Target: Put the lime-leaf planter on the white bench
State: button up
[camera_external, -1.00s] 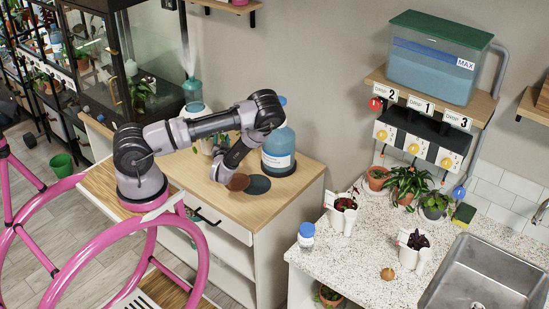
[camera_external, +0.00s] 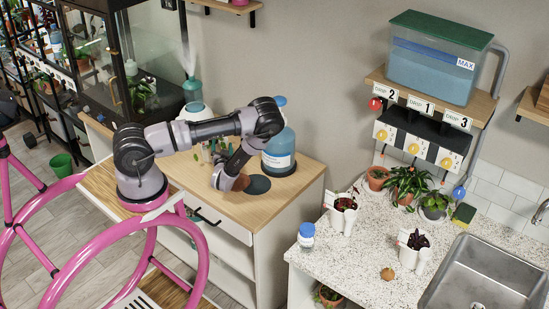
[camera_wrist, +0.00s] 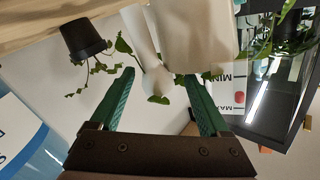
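In the wrist view, which is roughly upside down, my gripper (camera_wrist: 160,76) is open, its two green fingers spread apart. A white planter (camera_wrist: 195,38) stands on a wooden surface beyond the fingertips, with green leaves (camera_wrist: 159,99) showing between the fingers. I cannot tell whether the fingers touch it. In the external view my gripper (camera_external: 226,181) is low over the wood-topped white cabinet (camera_external: 240,205); its fingers are hard to see. Plants (camera_external: 208,150) there are partly hidden behind my arm. The white speckled worktop (camera_external: 350,262) is at the right.
A small black pot (camera_wrist: 83,38) with a trailing plant stands beside the white planter. A blue bottle (camera_external: 279,148) and dark disc (camera_external: 258,185) are close to my gripper. White planters (camera_external: 343,213), a blue-capped jar (camera_external: 306,235) and a sink (camera_external: 490,275) occupy the worktop.

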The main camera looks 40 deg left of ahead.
jog(key=v, duration=1.2)
jog(key=w+d+r+g+h, duration=0.4)
jog(key=w+d+r+h, duration=0.3)
jog(key=w+d, duration=0.3)
jog(key=d+r+m+h, duration=0.1)
jog(key=d+r+h, duration=0.15)
jog(key=r, duration=0.65)
jog(key=d+r+m+h, duration=0.1)
jog(key=r+h, duration=0.3)
jog(key=r, duration=0.4)
jog(key=s+a+r+m+g+h, duration=0.1)
jog(key=s+a+r+m, duration=0.1)
jog(key=s+r, duration=0.35)
jog(key=s+a+r+m, duration=0.1)
jog(key=s+r+m, duration=0.15)
jog(key=r, duration=0.55)
jog(key=s+a+r+y, duration=0.1)
jog(key=s+a+r, duration=0.2)
jog(key=s, duration=0.3)
jog(key=s+a+r+m+y, duration=0.1)
jog(key=s+a+r, duration=0.2)
jog(key=s, duration=0.3)
jog(key=s+a+r+m+y, duration=0.1)
jog(key=s+a+r+y, duration=0.1)
jog(key=s+a+r, duration=0.1)
jog(key=s+a, duration=0.1)
jog(key=s, duration=0.1)
jog(key=shift+s+a+g, duration=0.35)
jog(key=shift+s+g, duration=0.05)
